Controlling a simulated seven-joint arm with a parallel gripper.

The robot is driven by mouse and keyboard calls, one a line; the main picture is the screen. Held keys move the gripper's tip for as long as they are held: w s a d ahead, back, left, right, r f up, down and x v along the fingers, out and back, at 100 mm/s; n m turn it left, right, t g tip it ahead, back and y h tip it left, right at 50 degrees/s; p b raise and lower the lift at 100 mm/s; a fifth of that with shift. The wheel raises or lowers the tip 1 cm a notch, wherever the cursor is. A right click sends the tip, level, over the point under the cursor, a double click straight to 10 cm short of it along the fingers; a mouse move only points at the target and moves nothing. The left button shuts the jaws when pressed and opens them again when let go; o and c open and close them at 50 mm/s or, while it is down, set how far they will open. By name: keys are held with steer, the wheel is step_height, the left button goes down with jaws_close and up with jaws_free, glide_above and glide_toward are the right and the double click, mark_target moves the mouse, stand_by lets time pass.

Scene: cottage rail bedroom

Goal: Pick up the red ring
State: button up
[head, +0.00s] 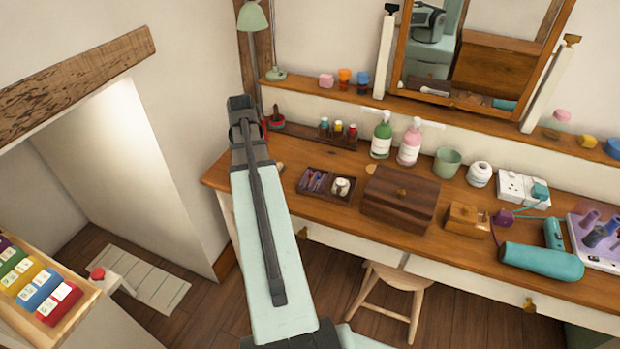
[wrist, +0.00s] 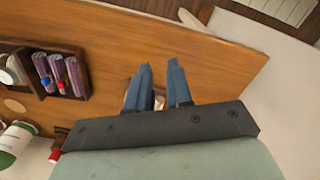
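I cannot make out a red ring for certain in either view. In the head view, a small red piece (head: 265,126) shows at the right side of my gripper (head: 241,103), close to a small dark red and green item (head: 277,118) at the desk's back left corner. My gripper is over the left end of the wooden desk (head: 290,152). In the wrist view my gripper (wrist: 159,68) points at the desk top, its two blue-grey fingers apart with bare wood between their tips. A small pale item (wrist: 160,101) shows between the finger bases, partly hidden, too small to name.
A dark tray (head: 326,199) and a wooden box (head: 399,197) stand right of my arm. Small capped bottles (head: 338,130) and green (head: 382,134) and pink (head: 410,142) pump bottles line the back. A mirror (head: 480,50) stands behind. A stool (head: 392,279) is below.

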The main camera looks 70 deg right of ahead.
steer(key=s+d+r+m, duration=0.2)
steer(key=s+d+r, duration=0.25)
steer(key=s, duration=0.35)
steer(key=s+d+r+m, duration=0.2)
steer(key=s+d+r, duration=0.25)
steer(key=s, duration=0.25)
glide_above(310, 175)
steer(key=f, duration=0.8)
steer(key=shift+d+f, duration=0.2)
steer(key=shift+f, duration=0.1)
steer(key=shift+a+f, duration=0.2)
steer(key=shift+f, duration=2.4)
steer(key=shift+c, duration=0.3)
jaws_close()
